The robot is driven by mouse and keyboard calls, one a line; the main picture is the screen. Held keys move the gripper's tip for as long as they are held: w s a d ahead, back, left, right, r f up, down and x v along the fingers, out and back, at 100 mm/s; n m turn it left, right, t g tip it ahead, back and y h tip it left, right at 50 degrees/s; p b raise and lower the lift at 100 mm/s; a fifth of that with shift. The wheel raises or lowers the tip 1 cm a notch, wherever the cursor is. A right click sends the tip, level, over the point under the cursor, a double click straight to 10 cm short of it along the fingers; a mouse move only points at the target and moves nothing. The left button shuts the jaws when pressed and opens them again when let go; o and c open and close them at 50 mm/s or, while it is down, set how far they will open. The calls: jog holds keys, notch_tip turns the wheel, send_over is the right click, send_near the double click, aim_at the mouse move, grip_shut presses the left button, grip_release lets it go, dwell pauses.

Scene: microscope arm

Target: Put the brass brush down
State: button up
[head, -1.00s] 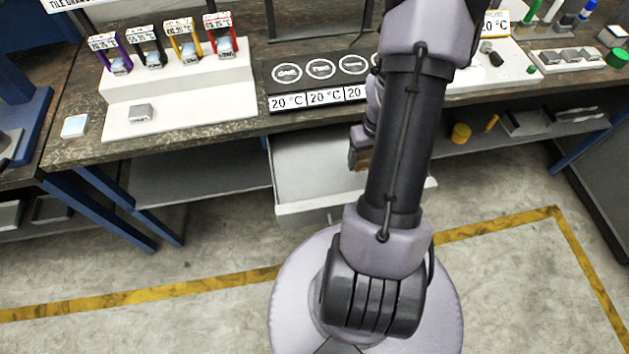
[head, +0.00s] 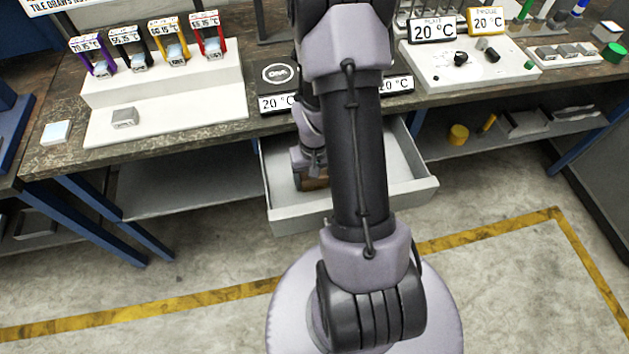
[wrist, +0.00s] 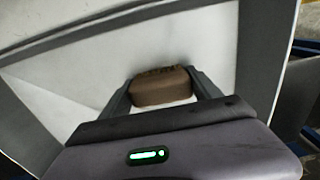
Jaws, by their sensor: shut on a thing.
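The brass brush, a brown block with a darker textured top edge (wrist: 160,87), sits between the two fingers of my gripper (wrist: 163,94) in the wrist view. My gripper is shut on it. In the head view, the brush (head: 313,183) shows as a small brown piece below my gripper (head: 311,172), inside the open pale drawer (head: 401,165). The drawer's white floor and walls surround the brush in the wrist view. I cannot tell whether the brush touches the drawer floor. My arm hides part of the drawer in the head view.
The drawer hangs out under a dark workbench (head: 60,105). On the bench stand a white stepped block (head: 190,118) with coloured holders, dark round-marked plates (head: 275,75) and a white board (head: 440,70). The drawer's right part is empty.

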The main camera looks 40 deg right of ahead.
jog(key=shift+r, duration=0.1)
jog(key=o, duration=1.6)
